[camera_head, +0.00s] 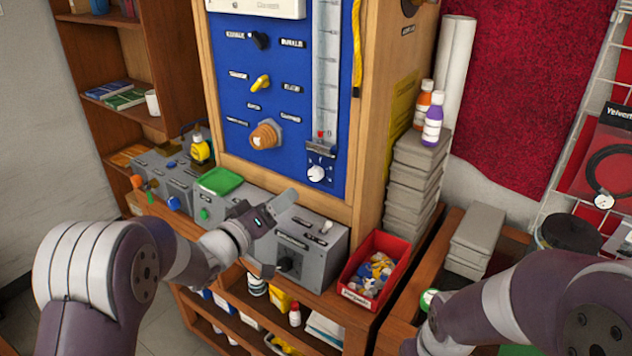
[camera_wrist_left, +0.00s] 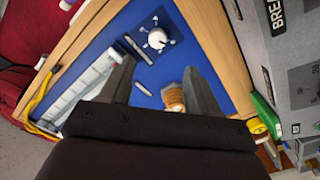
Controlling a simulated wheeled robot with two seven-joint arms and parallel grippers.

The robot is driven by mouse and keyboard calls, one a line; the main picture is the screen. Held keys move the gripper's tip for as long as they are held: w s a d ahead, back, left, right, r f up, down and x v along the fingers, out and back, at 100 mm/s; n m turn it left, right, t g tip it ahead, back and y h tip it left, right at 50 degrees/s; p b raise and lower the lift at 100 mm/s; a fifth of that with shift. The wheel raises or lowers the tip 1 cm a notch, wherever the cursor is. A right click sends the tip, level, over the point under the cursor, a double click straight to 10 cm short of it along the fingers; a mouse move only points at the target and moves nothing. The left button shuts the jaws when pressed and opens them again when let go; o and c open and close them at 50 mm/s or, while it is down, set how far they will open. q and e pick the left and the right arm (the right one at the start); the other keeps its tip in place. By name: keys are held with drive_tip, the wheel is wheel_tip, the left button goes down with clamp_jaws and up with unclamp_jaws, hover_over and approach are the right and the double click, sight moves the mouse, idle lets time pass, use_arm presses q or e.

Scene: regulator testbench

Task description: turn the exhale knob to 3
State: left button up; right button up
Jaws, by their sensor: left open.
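A blue panel (camera_head: 230,95) stands in a wooden frame. Near its lower right corner is a white round knob (camera_head: 317,173) with a dial scale; it also shows in the wrist view (camera_wrist_left: 157,38), just beyond my fingertips. A ribbed orange-brown knob (camera_head: 265,136), a yellow lever (camera_head: 260,83) and a black knob (camera_head: 260,40) sit further left. The labels are too small to read, so I cannot tell which knob is marked exhale. My left gripper (camera_head: 281,234) is open and empty in front of the panel, above the grey boxes; its fingers (camera_wrist_left: 158,70) point toward the panel, touching no knob.
Grey control boxes (camera_head: 325,262) line the ledge below the panel, one with a green tray (camera_head: 220,181). A red bin (camera_head: 392,247) of small parts stands to the right. Stacked grey boxes (camera_head: 415,180) carry two bottles. My right arm fills the lower right corner.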

sight(313, 176)
use_arm(q)
drive_tip(key=x, duration=0.2)
drive_tip(key=p+x, duration=0.1)
drive_tip(key=x, duration=0.5)
drive_tip(key=shift+s+d+r, duration=0.1)
drive_tip(key=shift+d+r, duration=0.2)
drive_tip(key=shift+d, duration=0.25)
drive_tip(key=w, duration=0.1)
drive_tip(key=w+d+p, duration=0.1)
drive_tip(key=shift+w+f, duration=0.2)
drive_tip(key=shift+w, duration=0.2)
drive_tip(key=shift+d, duration=0.1)
drive_tip(key=shift+s, duration=0.1)
drive_tip(key=shift+d, duration=0.1)
drive_tip(key=c, duration=1)
